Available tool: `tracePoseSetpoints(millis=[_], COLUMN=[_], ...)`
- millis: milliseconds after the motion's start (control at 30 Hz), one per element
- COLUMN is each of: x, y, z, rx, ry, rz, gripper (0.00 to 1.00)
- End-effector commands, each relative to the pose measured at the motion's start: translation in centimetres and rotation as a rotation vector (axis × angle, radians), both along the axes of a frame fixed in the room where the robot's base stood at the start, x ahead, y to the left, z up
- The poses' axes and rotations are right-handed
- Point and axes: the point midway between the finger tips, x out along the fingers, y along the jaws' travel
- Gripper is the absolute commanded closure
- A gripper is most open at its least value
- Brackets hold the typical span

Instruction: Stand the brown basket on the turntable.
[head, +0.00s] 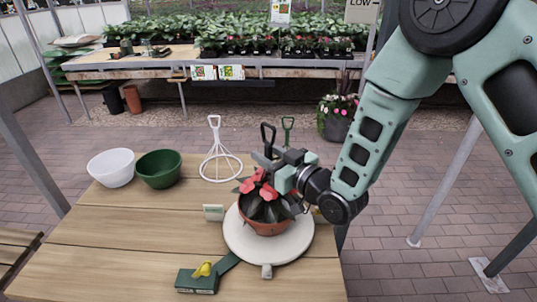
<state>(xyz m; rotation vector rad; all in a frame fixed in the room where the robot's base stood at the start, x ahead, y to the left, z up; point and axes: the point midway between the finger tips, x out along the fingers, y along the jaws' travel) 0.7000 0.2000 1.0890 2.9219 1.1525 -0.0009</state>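The brown basket (265,228), planted with red flowers and dark leaves, is upright over the round pale turntable (293,250). It appears to sit on the disc, but I cannot tell whether a small gap remains beneath it. A black hanger hook (267,133) rises above the basket. My gripper (266,160) is at the hanger just below this hook, above the flowers, reaching in from the right. The fingers are small and partly hidden, so I cannot tell whether they are closed on the hanger.
A white bowl (111,168) and a green bowl (159,169) stand at the back left of the wooden table (130,240). A white wire hanger (220,165) and a green hook (288,124) stand behind the basket. A green tool with a yellow part (198,281) lies in front. The left front is clear.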

Motion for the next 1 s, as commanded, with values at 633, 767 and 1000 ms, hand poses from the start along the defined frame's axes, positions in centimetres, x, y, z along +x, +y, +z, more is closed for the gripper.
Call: tracePoseSetpoints(millis=[633, 767, 1000], x=[-4.8, -6.7, -8.0], y=[-4.6, -6.3, -7.5], z=[-0.1, -0.1, 0.6], rx=[0.000, -0.001, -0.003], ry=[0.001, 0.001, 0.004], rz=[-0.002, -0.002, 0.001], gripper=[0.64, 0.64, 0.64])
